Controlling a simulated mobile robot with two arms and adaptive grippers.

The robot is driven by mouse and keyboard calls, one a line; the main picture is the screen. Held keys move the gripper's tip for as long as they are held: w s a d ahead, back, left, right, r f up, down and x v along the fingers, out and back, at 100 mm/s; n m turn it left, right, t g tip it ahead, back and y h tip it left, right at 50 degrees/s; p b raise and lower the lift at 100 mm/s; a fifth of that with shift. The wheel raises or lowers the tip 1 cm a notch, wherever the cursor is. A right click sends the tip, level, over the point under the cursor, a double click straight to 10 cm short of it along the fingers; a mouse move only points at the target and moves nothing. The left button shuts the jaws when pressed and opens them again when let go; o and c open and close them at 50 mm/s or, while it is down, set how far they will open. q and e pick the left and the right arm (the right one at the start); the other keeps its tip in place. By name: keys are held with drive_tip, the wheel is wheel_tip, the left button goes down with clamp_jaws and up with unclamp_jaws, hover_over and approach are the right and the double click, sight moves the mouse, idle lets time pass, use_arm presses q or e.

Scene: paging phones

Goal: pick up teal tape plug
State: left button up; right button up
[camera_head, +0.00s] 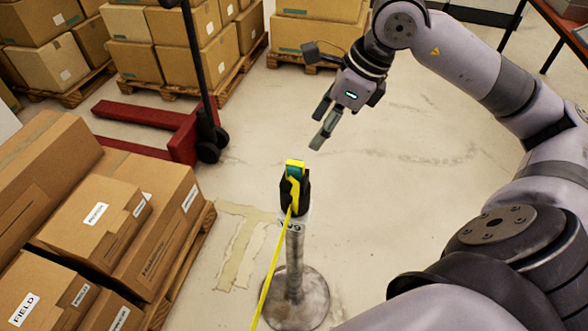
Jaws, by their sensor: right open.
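The teal tape plug (295,173) sits at the top of a metal post (293,260), in the post's black head (302,190). It has yellow parts around it. A yellow tape (270,270) runs from the head down toward the bottom of the picture. My right gripper (324,124) is open and empty, above and a little right of the plug in the picture, apart from it. My left gripper is not in view.
Cardboard boxes (150,232) are stacked on a pallet at the left. A red pallet jack (186,137) and more boxed pallets (185,60) stand behind. A table (570,30) is at the top right. The floor right of the post is clear.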

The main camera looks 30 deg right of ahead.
drive_tip(key=p, duration=0.1)
approach(296, 164)
drive_tip(key=x, duration=0.5)
drive_tip(key=shift+s+a, duration=0.15)
drive_tip(key=shift+a, duration=0.15)
drive_tip(key=shift+w+f+p, duration=0.2)
drive_tip(key=shift+f+p, duration=0.25)
drive_tip(key=shift+p, duration=0.1)
drive_tip(key=p+x, duration=0.1)
drive_tip(key=x, duration=0.2)
drive_tip(key=shift+w+f, duration=0.3)
drive_tip(key=shift+f, duration=0.05)
drive_tip(key=shift+w+f, duration=0.1)
drive_tip(key=shift+f, duration=0.3)
clamp_jaws()
